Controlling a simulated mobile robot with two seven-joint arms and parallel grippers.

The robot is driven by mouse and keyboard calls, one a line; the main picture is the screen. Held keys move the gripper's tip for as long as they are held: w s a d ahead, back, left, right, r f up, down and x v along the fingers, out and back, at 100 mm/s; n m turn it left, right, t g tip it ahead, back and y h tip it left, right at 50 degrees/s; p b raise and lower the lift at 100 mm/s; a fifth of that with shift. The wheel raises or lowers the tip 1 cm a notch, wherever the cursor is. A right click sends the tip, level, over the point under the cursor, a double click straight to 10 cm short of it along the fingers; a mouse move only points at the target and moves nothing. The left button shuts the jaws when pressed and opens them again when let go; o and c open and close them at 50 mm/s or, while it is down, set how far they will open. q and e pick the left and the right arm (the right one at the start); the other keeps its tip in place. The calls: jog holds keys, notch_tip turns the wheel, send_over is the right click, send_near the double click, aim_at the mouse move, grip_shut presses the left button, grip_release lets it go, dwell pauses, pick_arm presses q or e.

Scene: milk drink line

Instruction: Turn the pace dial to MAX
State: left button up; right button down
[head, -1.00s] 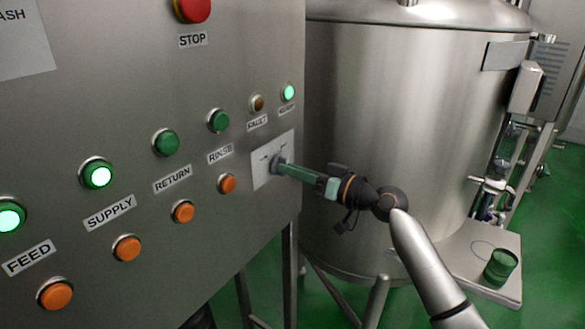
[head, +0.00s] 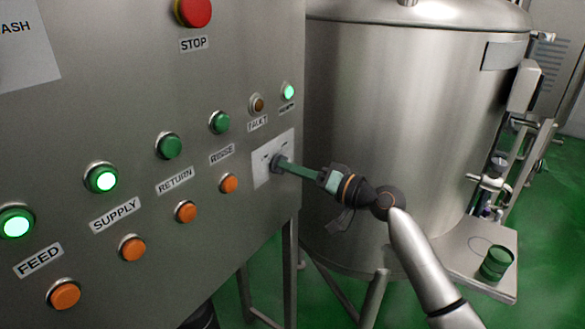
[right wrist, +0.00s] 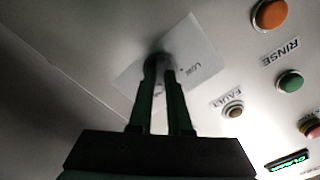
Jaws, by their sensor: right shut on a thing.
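The pace dial (head: 277,161) is a small dark knob on a white plate (head: 262,171) at the right edge of the steel control panel. In the head view my right gripper (head: 286,164) reaches it from the right and is shut on it. In the right wrist view the two green fingers (right wrist: 160,75) close around the dial, which they mostly hide. The plate (right wrist: 199,52) shows there with small print, one word looking like "LOW". The dial's pointer and exact setting cannot be made out. My left gripper is not in view.
The panel (head: 110,120) carries green buttons, orange buttons (head: 229,183) and a red STOP button (head: 193,11). The FAULT lamp (head: 257,104) is close above the plate. A large steel tank (head: 400,130) stands behind my right arm. A green cup (head: 496,262) stands on a low shelf at right.

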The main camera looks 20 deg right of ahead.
jog(key=c, duration=0.9)
grip_release()
jog(key=shift+o, duration=0.2)
jog(key=b+v, duration=0.3)
jog(key=v, duration=0.9)
jog(key=shift+s, duration=0.25)
jog(key=shift+d, duration=0.15)
